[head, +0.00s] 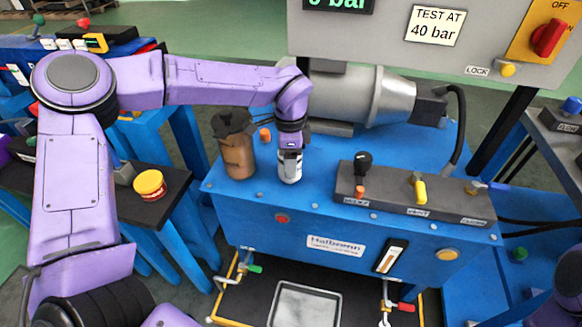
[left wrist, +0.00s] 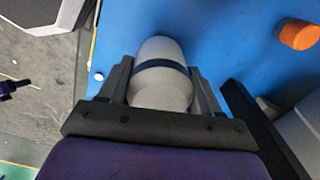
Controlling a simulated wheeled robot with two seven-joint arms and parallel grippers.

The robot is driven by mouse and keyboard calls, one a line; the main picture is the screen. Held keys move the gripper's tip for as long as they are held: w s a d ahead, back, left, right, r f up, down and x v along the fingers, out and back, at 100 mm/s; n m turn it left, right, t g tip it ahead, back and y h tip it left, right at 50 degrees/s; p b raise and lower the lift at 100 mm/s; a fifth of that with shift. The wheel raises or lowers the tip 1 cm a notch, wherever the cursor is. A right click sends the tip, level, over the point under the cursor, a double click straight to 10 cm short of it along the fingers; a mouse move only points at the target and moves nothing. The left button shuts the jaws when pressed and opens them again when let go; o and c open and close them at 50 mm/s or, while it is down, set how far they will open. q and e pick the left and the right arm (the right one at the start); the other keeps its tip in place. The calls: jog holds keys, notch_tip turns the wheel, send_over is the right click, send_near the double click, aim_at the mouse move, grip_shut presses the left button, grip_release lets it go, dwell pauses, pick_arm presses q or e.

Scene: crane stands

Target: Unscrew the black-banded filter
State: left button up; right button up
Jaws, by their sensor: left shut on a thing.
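The black-banded filter (head: 290,172) is a pale grey-white cylinder with a rounded end, upright on the blue bench top (head: 325,205). In the left wrist view the filter (left wrist: 160,53) shows its dark band and sits between the two dark fingers. My left gripper (head: 290,151) comes down on it from above and is shut on it; the left wrist view also shows this gripper (left wrist: 162,82). The filter's foot and any thread are hidden. My right gripper is not in view.
An orange cap (head: 265,134) sits behind; a grey motor (head: 365,95) lies at the back. A valve block (head: 400,195) with levers stands right.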

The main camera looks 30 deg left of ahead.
pick_arm(q)
jog(key=n+b, duration=0.2)
jog(key=n, duration=0.1)
jog(key=shift+w+f+b, duration=0.1)
jog(key=shift+f+b, duration=0.1)
jog(key=shift+b, duration=0.2)
jog(key=shift+r+n, duration=0.25)
jog(key=shift+n, duration=0.15)
jog(key=o, duration=1.2)
jog(key=shift+a, duration=0.1)
jog(key=shift+c, duration=0.7)
